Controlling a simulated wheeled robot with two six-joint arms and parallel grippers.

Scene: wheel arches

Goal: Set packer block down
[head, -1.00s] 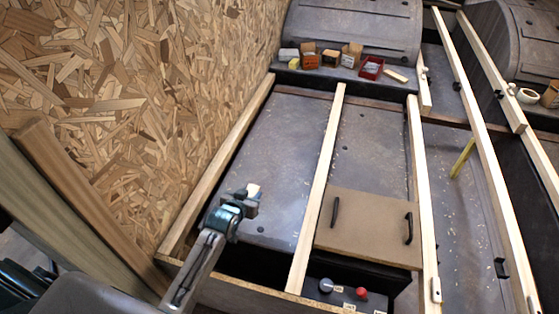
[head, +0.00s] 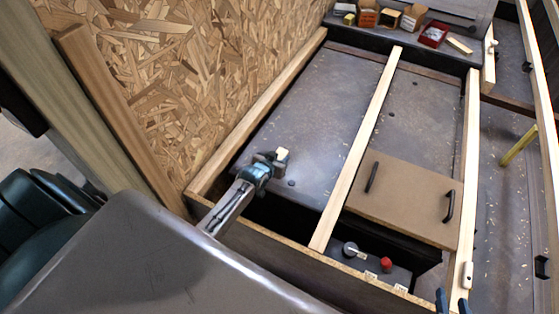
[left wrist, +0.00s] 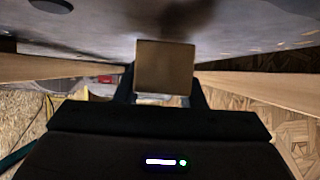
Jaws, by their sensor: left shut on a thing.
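The packer block (head: 282,154) is a small pale wooden block at the tip of my left gripper (head: 274,160). The gripper is shut on it, over the grey floor panel (head: 318,118) between the left batten (head: 262,108) and the middle batten. In the left wrist view the block (left wrist: 165,67) shows its square brown end between the dark fingers, close to the grey surface. I cannot tell whether it touches that surface.
The middle batten (head: 360,140) runs along the panel's right side. A brown board with two black handles (head: 405,198) lies right of it. Small boxes (head: 390,18) sit at the back.

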